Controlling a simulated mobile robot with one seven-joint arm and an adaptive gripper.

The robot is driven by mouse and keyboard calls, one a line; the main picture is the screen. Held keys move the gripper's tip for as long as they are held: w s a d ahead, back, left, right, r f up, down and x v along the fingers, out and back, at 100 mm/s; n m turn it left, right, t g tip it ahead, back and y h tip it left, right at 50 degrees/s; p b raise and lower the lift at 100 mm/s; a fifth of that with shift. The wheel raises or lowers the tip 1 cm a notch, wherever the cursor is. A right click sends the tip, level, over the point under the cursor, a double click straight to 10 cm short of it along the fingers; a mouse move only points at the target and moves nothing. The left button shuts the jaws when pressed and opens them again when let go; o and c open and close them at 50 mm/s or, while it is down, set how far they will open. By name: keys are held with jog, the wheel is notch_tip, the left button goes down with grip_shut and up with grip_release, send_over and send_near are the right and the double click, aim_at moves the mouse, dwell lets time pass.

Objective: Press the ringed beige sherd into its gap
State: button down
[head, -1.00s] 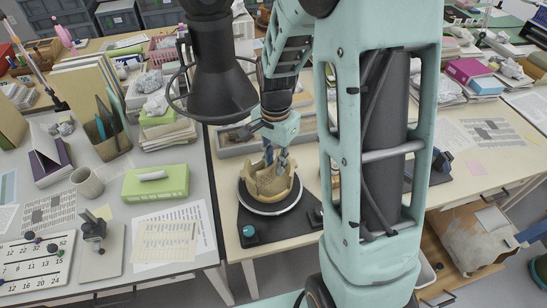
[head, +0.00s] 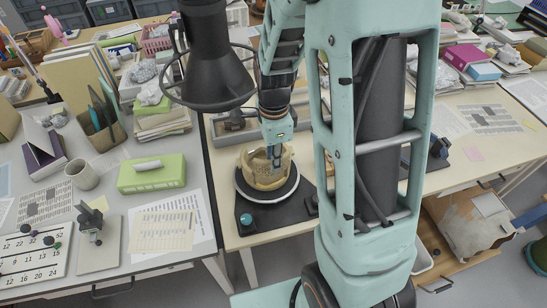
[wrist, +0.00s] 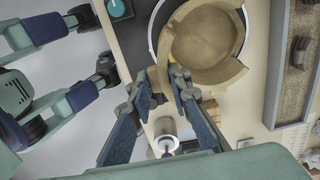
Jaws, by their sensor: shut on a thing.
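The beige pot (head: 262,180) stands on a round turntable with a pale rim (head: 267,199), on a dark base. In the wrist view the pot (wrist: 205,40) shows from above, with its hollow inside and uneven wall. My gripper (head: 272,158) points down at the pot's rim. In the wrist view its two blue fingers (wrist: 165,74) reach the pot's near wall, shut on a beige piece of it, which I take as the sherd (wrist: 163,77). The sherd's outline and how fully it sits in the gap are hidden by the fingers. No ring mark is discernible.
A teal knob (head: 246,219) is on the turntable's base. A large dark lamp-like head (head: 211,70) hangs left of my arm. A grey tray (head: 236,132) lies behind the pot. A green box (head: 152,176) and papers crowd the left table.

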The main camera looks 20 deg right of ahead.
jog(key=shift+f+b, duration=2.45)
jog(key=shift+f, duration=0.75)
jog(key=shift+w+f, duration=0.25)
jog(key=shift+f, duration=0.05)
jog(key=shift+w+f+b, duration=0.1)
jog(key=shift+w+b, duration=0.2)
jog(key=shift+b, duration=0.05)
jog(key=shift+f, duration=0.45)
jog(key=c, duration=1.7)
grip_release()
jog(key=shift+r, duration=0.1)
